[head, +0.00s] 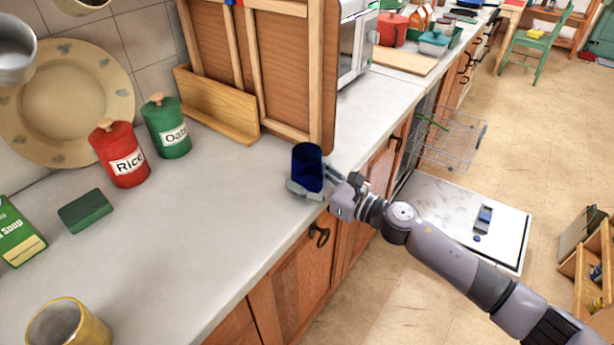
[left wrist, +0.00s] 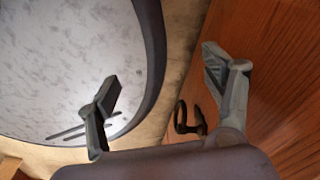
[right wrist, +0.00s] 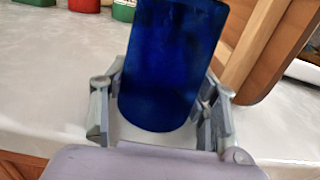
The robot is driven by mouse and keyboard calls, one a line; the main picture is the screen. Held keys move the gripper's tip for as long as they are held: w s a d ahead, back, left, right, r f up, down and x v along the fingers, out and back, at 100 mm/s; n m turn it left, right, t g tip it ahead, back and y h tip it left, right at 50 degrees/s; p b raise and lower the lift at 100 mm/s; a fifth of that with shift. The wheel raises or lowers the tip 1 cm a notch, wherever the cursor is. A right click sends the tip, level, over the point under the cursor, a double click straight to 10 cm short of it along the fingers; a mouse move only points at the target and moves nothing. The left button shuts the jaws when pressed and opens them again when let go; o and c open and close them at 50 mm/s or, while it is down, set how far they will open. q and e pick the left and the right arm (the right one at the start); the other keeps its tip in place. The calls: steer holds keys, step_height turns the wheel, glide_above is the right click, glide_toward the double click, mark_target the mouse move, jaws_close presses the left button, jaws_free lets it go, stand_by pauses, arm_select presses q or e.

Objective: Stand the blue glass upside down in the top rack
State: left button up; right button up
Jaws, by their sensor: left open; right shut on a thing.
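The blue glass (head: 307,168) is at the counter's front edge in the head view, its open mouth facing up. My right gripper (head: 308,188) is shut around its lower part; the glass fills the space between the fingers in the right wrist view (right wrist: 172,65). I cannot tell whether its base touches the counter. The wire top rack (head: 452,138) is pulled out of the dishwasher, right of and beyond the glass. My left gripper (left wrist: 160,68) is open and empty in the left wrist view, near a wooden cabinet front, and outside the head view.
The open dishwasher door (head: 505,225) lies low below the rack. A green item (head: 432,121) lies at the rack's left side. Red (head: 122,155) and green (head: 167,128) canisters, a sponge (head: 85,211) and a yellow mug (head: 68,325) stand on the counter.

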steer(key=o, duration=1.4)
steer(key=shift+f, duration=0.1)
steer(key=v, duration=1.2)
